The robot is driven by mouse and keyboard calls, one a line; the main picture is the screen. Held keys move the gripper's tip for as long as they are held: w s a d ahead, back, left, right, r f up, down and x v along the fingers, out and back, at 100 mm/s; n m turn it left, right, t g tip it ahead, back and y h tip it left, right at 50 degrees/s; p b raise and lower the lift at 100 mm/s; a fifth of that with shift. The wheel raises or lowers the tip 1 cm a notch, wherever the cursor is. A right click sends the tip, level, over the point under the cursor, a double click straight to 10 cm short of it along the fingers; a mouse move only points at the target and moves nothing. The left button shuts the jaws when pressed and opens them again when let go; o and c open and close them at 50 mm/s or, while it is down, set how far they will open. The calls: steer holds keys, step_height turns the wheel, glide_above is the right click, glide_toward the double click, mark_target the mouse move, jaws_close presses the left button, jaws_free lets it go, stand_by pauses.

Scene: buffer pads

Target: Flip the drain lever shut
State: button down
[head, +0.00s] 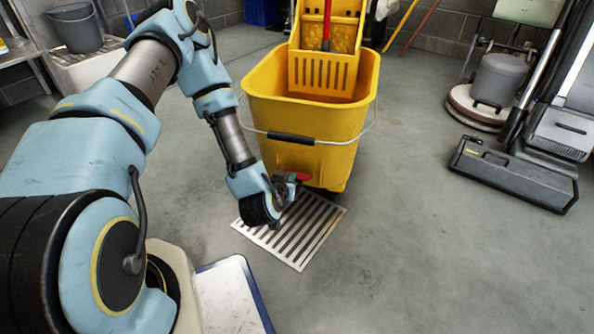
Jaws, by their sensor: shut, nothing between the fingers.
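The yellow mop bucket (311,150) stands on the floor in front of me, with a wringer on top. A small red drain lever (301,176) shows low on the bucket's near face. My gripper (292,184) is shut and empty, right at the lever, low in front of the bucket. My wrist and fingers partly cover the lever and the drain outlet. I cannot tell whether the fingers touch the lever, nor exactly how it is turned.
A slotted metal floor grate (310,235) lies below my gripper. A floor scrubber (515,175) and a round polishing machine (490,95) stand at the right. A grey bucket (75,27) stands back left. The floor at front right is clear.

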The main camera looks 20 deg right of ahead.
steer(key=shift+b+x, duration=2.1)
steer(key=shift+x, duration=2.9)
